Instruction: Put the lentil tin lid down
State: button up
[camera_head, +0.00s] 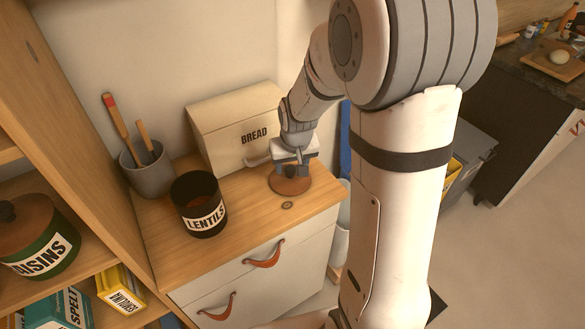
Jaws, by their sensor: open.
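The lentil tin lid (290,181) is a round brown disc lying flat on the wooden top of the drawer cabinet (250,212), in front of the bread box. My gripper (291,166) is open directly above the lid, around or just over its knob, which is mostly hidden by the jaws. I cannot tell whether the fingers touch it. The black lentil tin (199,205), labelled LENTILS, stands upright and uncovered to the left of the lid.
A cream bread box (235,125) stands behind the lid, close to my gripper. A grey crock (147,168) with utensils stands at the back left. A raisins tin (38,238) sits on the left shelf. The cabinet's right edge is near the lid. Bare wood lies between tin and lid.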

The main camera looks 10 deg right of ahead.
jog(key=v, duration=0.9)
jog(key=s+r, duration=0.2)
jog(key=s, duration=0.7)
jog(key=s+r, duration=0.1)
jog(key=s, duration=0.8)
jog(key=shift+d+r, duration=0.35)
jog(key=shift+r, duration=0.05)
jog(key=shift+c, duration=0.5)
jog(key=shift+c, duration=1.2)
